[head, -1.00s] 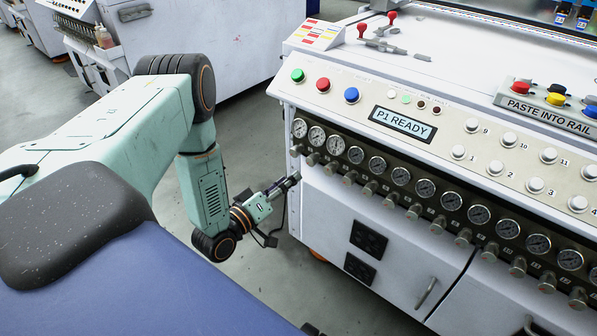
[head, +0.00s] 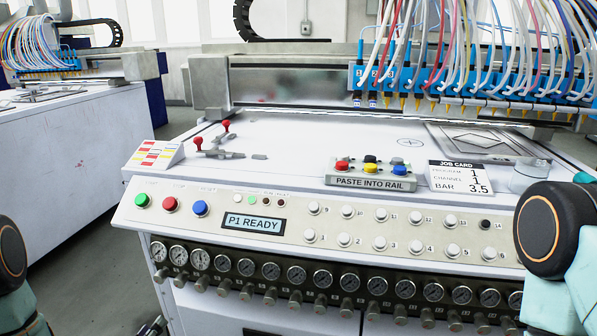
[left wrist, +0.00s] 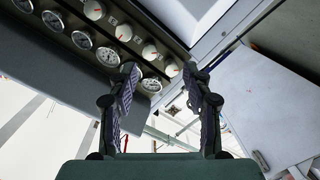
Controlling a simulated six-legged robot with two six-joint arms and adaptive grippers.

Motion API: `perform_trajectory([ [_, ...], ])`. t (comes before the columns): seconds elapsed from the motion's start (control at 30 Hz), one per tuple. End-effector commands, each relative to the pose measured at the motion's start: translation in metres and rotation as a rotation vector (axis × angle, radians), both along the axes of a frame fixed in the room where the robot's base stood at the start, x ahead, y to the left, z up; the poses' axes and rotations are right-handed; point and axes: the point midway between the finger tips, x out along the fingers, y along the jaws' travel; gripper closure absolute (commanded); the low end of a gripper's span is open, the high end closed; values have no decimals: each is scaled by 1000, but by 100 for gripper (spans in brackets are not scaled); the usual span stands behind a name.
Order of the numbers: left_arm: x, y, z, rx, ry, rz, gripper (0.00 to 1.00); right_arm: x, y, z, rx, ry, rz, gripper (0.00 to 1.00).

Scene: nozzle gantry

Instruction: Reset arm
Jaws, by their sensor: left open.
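My left gripper (head: 152,326) barely shows at the bottom edge of the head view, in front of the machine's left end. In the left wrist view the left gripper (left wrist: 160,72) has its two dark fingers apart with nothing between them. The gauges (left wrist: 82,40) of the machine front lie beyond the fingers, tilted in that view. In the head view parts of my two arms show at the left and right edges. My right gripper is out of the picture.
The white machine's panel has green (head: 141,200), red (head: 170,204) and blue (head: 200,208) buttons and a display (head: 254,224) reading P1 READY. A job card (head: 460,177) stands at right. Red-handled clamps (head: 226,125) sit on the deck. Open floor lies left of the machine.

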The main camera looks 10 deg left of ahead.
Motion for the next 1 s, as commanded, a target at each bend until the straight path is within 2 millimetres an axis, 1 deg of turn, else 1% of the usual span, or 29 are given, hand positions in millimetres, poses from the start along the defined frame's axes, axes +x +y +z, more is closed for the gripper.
perform_trajectory([
  [0.03, -7, 1, -18, 41, 84, 14, 50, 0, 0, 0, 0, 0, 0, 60],
  [0.07, -14, -1, -30, 68, 149, 21, 50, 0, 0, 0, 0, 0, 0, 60],
  [0.1, -25, -6, -49, 104, 249, 22, 50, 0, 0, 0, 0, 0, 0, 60],
  [0.13, -34, -12, -62, 131, 329, 16, 50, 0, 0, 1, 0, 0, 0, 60],
  [0.17, -45, -20, -72, 155, 408, 4, 50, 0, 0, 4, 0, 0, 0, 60],
  [0.2, -60, -33, -83, 186, 513, -21, 50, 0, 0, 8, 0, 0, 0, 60],
  [0.27, -89, -53, -95, 231, 673, -71, 50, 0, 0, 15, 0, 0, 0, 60],
  [0.3, -110, -68, -99, 260, 778, -113, 50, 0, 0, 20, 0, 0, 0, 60],
  [0.37, -145, -88, -99, 299, 928, -182, 50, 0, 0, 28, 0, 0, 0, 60],
  [0.4, -168, -100, -95, 325, 1019, -229, 50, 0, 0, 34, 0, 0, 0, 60],
  [0.47, -203, -115, -85, 363, 1149, -299, 50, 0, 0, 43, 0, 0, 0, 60],
  [0.5, -226, -123, -75, 387, 1226, -344, 50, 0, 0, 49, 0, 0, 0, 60],
  [0.57, -256, -131, -57, 424, 1328, -403, 50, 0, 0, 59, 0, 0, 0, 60],
  [0.6, -273, -135, -43, 451, 1382, -434, 50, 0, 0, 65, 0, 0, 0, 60],
  [0.67, -287, -138, -26, 483, 1426, -459, 50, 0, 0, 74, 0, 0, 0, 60],
  [0.7, -290, -139, -17, 504, 1435, -471, 50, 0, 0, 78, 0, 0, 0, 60],
  [0.77, -288, -141, -9, 532, 1423, -490, 50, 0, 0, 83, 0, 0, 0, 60],
  [0.87, -282, -143, -4, 555, 1406, -502, 50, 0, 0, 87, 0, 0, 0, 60],
  [1.0, -280, -143, -5, 553, 1401, -499, 50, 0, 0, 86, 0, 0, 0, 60],
])
